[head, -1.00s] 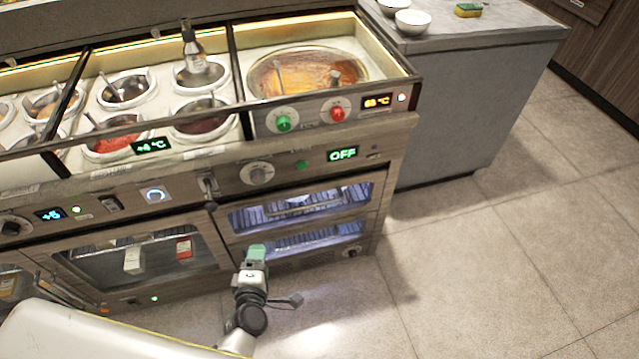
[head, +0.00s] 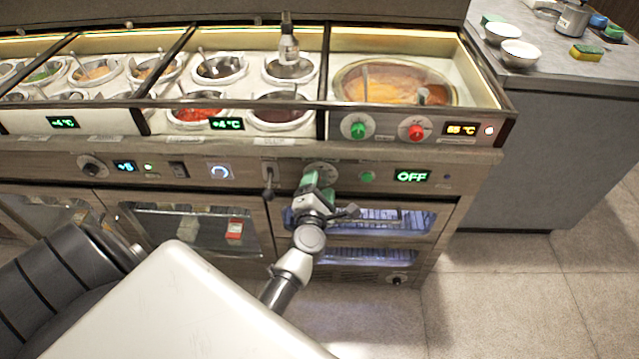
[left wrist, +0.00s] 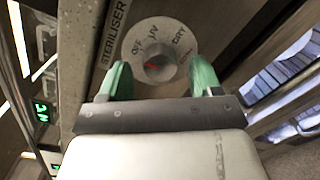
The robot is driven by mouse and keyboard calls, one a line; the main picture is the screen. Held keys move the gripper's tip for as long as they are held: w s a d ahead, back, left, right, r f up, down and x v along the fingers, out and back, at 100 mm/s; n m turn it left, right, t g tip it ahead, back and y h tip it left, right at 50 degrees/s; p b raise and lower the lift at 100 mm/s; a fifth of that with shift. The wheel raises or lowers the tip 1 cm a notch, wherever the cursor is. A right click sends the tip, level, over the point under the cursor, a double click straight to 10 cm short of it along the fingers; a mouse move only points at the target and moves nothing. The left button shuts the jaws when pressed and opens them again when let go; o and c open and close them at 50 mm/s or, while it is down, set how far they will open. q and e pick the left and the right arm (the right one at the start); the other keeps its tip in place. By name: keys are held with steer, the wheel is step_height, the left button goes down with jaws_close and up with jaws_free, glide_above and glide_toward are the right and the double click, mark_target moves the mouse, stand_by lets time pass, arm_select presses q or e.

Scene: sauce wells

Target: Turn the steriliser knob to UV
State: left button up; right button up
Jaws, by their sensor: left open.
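The steriliser knob (left wrist: 158,64) is a grey round knob with a red mark on a pale dial (left wrist: 178,38) lettered OFF, UV and DRY, with another word partly hidden at the right. My left gripper (left wrist: 160,78) is open, its green fingers on either side of the knob's lower part; I cannot tell whether they touch it. In the head view my left gripper (head: 311,183) is just in front of the dial (head: 322,170) and covers part of it. The green display (head: 412,176) to the right reads OFF. My right gripper is not in view.
The steriliser's glass drawers (head: 385,217) are below the dial, lit bluish. A lever (head: 268,185) sticks out left of the dial. Sauce wells (head: 219,67) are above. A grey counter (head: 545,110) stands at right, with open floor before it.

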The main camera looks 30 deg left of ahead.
arm_select(q)
steer(key=shift+w+a, duration=0.2)
steer(key=shift+w, duration=0.2)
steer(key=shift+c, duration=0.3)
steer(key=c, duration=0.9)
steer(key=shift+o, duration=0.2)
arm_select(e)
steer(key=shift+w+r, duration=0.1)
arm_select(q)
steer(key=shift+r+m+p, duration=0.2)
steer(key=shift+m+p, duration=0.8)
steer(key=shift+p, duration=0.2)
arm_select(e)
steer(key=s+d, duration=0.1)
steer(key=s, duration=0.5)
arm_select(q)
steer(key=shift+m+p, duration=1.2)
steer(key=m+p, duration=0.2)
steer(key=m, duration=0.1)
steer(key=shift+d+g, duration=0.1)
steer(key=shift+g, duration=0.3)
steer(key=shift+f+m+p, duration=0.1)
steer(key=shift+m+p, duration=0.85)
steer(key=shift+m, duration=0.05)
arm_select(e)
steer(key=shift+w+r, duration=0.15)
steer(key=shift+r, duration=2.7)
